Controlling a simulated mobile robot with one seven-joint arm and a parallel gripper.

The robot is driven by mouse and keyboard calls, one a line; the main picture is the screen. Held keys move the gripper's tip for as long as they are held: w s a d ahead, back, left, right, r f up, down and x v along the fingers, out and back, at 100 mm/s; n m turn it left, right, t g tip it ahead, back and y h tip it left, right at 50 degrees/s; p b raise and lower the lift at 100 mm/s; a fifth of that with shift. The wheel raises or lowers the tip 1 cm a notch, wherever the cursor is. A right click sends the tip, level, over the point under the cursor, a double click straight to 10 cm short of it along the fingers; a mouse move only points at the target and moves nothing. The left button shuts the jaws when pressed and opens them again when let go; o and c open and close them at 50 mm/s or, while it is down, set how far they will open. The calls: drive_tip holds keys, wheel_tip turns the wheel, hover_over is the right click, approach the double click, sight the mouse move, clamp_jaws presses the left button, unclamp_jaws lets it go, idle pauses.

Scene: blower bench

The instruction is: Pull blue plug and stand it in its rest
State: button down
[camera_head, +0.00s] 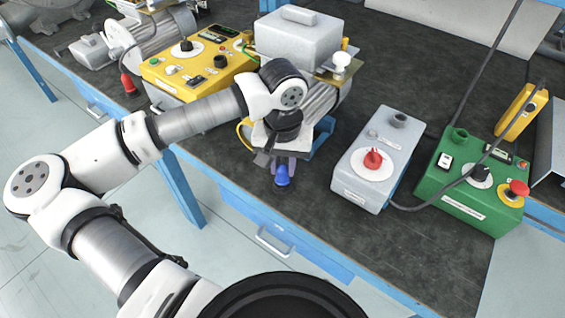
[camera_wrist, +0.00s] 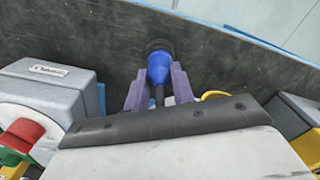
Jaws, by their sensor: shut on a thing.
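The blue plug (camera_head: 282,178) is held between the purple fingers of my gripper (camera_head: 283,165), over the front part of the dark bench top. In the wrist view the blue plug (camera_wrist: 160,69) sits between the fingertips of my gripper (camera_wrist: 158,75), its dark end pointing away from the hand and a black cable running back between the fingers. I cannot tell whether it touches the bench. Grey, green and yellow boxes each have a round cup-like fitting on top; I cannot tell which, if any, is the rest.
A grey box (camera_head: 353,192) with a red knob stands right of my gripper, with a green control box (camera_head: 440,190) beyond it. A yellow control box (camera_head: 165,72) and a grey motor unit (camera_head: 298,45) stand behind. Bare bench (camera_head: 400,250) lies at the front right.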

drive_tip(key=shift+f+b, duration=0.4)
idle(0.4)
drive_tip(key=c, duration=1.1)
unclamp_jaws()
wheel_tip(320, 180, up, 14)
drive_tip(key=shift+f+b, duration=0.1)
drive_tip(key=shift+b, duration=0.45)
